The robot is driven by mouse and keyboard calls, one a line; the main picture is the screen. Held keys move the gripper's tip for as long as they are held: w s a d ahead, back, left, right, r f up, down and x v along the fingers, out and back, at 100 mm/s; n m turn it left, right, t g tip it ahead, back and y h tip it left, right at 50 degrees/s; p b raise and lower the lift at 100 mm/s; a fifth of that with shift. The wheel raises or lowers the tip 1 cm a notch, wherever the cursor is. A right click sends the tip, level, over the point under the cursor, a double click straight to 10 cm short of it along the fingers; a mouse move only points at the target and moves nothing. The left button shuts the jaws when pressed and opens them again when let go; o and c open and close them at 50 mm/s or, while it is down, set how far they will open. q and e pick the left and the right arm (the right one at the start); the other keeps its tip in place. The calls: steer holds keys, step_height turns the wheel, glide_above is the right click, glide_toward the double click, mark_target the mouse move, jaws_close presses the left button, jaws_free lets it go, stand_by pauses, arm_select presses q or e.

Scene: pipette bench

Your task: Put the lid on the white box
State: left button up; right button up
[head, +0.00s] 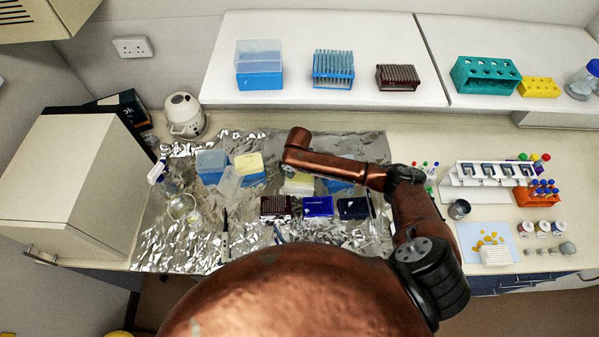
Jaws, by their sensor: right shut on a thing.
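My right arm comes in from the right and bends left over the foil. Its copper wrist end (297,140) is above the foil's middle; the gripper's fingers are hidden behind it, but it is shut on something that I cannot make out. A pale whitish box (299,184) is just below the wrist, partly covered by the arm. A clear, lid-like piece (229,182) is tilted against the blue boxes at left. A blue box with a pale yellow top (250,168) and a blue box with a clear top (211,166) stand beside it. My left gripper is out of view.
Three small dark and blue racks (318,207) stand in front of the pale box. Another blue box (341,184) is partly behind my arm. Glassware (183,207) is at left, and a pipette stand (490,174) at right. Tip racks (333,69) line the raised shelf.

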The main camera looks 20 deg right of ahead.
mark_target(299, 175)
stand_by(0.4)
steer(key=shift+p, duration=0.45)
steer(key=o, duration=0.9)
steer(key=shift+c, duration=0.2)
step_height(299, 175, up, 12)
steer(key=s, duration=0.1)
steer(key=shift+a, duration=0.35)
